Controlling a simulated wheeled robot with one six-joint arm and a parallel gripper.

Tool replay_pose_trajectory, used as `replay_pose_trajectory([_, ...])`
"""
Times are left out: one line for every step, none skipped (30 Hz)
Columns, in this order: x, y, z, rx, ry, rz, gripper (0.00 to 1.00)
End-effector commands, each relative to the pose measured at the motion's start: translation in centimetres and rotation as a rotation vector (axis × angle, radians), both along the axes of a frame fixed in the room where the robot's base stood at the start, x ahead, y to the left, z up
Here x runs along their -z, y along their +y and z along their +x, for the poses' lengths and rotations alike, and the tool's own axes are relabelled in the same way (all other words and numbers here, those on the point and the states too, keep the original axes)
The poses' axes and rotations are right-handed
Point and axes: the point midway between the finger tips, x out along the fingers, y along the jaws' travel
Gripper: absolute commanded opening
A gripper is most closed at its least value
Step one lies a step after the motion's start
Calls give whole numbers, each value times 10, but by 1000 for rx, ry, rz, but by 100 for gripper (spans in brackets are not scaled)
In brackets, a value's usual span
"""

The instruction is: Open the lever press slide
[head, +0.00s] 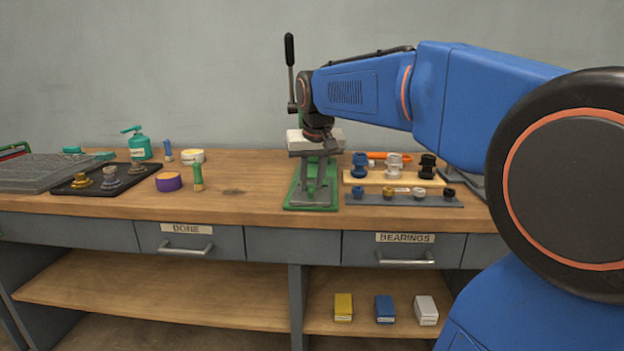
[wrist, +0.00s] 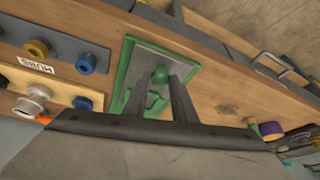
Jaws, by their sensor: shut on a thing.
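The lever press stands on a green base (head: 296,197) on the bench, right of the middle in the head view. Its black lever (head: 290,52) points up. My gripper (head: 318,180) reaches down in front of the press, over the grey slide plate (head: 314,204). In the wrist view the press's green-edged base (wrist: 124,75) shows beneath the fingers. My gripper (wrist: 167,80) is shut on a round green knob (wrist: 160,73) at its fingertips. My arm and wrist hide much of the press's column and head.
Right of the press are a wooden rack (head: 372,178) and a grey strip (head: 375,198) with several hubs and bearings. Bare bench lies between.

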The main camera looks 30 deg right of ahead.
Motion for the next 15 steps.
replay_pose_trajectory([-1,0,0,0,-1,0,0])
replay_pose_trajectory([-1,0,0,0,-1,0,0])
replay_pose_trajectory([-1,0,0,0,-1,0,0])
replay_pose_trajectory([-1,0,0,0,-1,0,0])
replay_pose_trajectory([-1,0,0,0,-2,-1,0])
replay_pose_trajectory([-1,0,0,0,-2,-1,26])
replay_pose_trajectory([-1,0,0,0,-2,-1,34])
replay_pose_trajectory([-1,0,0,0,-2,-1,41])
replay_pose_trajectory([-1,0,0,0,-2,-1,43])
replay_pose_trajectory([-1,0,0,0,-1,0,43])
replay_pose_trajectory([-1,0,0,0,-1,0,43])
replay_pose_trajectory([-1,0,0,0,-1,0,43])
replay_pose_trajectory([-1,0,0,0,-1,0,43])
replay_pose_trajectory([0,0,0,0,-1,0,43])
replay_pose_trajectory([0,0,0,0,-1,0,43])
